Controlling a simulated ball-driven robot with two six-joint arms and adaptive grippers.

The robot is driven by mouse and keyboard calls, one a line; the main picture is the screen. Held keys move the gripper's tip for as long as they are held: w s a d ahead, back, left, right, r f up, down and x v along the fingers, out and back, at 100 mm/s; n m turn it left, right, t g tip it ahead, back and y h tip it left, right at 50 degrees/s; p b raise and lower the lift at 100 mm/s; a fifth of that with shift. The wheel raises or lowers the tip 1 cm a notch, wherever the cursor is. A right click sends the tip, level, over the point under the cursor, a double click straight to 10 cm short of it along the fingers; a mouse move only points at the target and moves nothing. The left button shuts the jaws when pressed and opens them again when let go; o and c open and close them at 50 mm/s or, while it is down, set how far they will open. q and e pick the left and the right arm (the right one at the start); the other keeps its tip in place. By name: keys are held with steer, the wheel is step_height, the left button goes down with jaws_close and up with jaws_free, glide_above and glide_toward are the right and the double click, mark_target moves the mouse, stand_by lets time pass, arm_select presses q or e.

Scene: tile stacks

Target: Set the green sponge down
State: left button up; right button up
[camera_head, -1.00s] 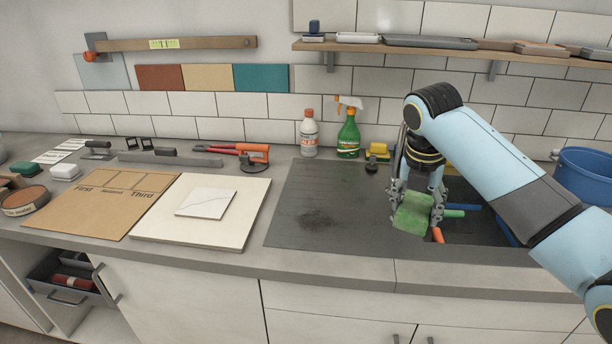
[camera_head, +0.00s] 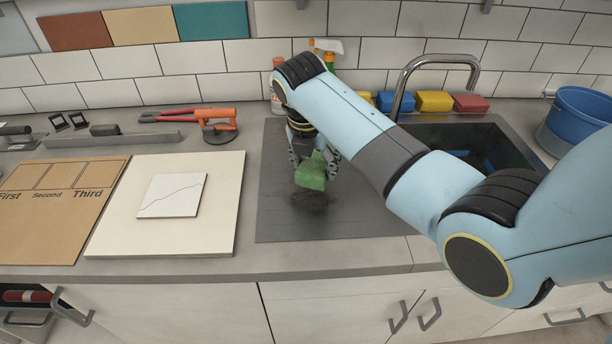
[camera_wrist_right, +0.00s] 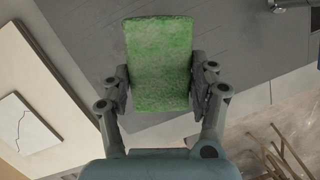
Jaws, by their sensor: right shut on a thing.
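The green sponge (camera_head: 312,172) is held in my right gripper (camera_head: 314,160) above the dark mat (camera_head: 283,222). It hangs near a dark smudge (camera_head: 312,200) on the mat. In the right wrist view, the sponge (camera_wrist_right: 158,62) sits between the two fingers of my right gripper (camera_wrist_right: 160,88), which press on its sides. Whether its lower edge touches the mat is hard to tell. My left gripper is not in view.
A sink (camera_head: 470,145) with a faucet (camera_head: 405,80) lies right of the mat. Blue, yellow and red sponges stand behind it. A pale board (camera_head: 215,225) with a cracked tile (camera_head: 172,196) is left. A spray bottle (camera_head: 328,55) is partly hidden behind my arm.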

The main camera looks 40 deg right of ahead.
mark_target(307, 182)
steer(key=shift+w+a+f, duration=0.15)
steer(key=shift+a+f, duration=0.4)
steer(key=shift+a, duration=0.25)
step_height(307, 182, down, 3)
steer(key=shift+f, duration=0.45)
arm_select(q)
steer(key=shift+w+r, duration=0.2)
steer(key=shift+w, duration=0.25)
arm_select(e)
steer(key=shift+f, duration=0.2)
steer(key=o, duration=1.2)
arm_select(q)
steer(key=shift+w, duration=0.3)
arm_select(e)
steer(key=o, duration=0.4)
steer(key=shift+c, duration=0.2)
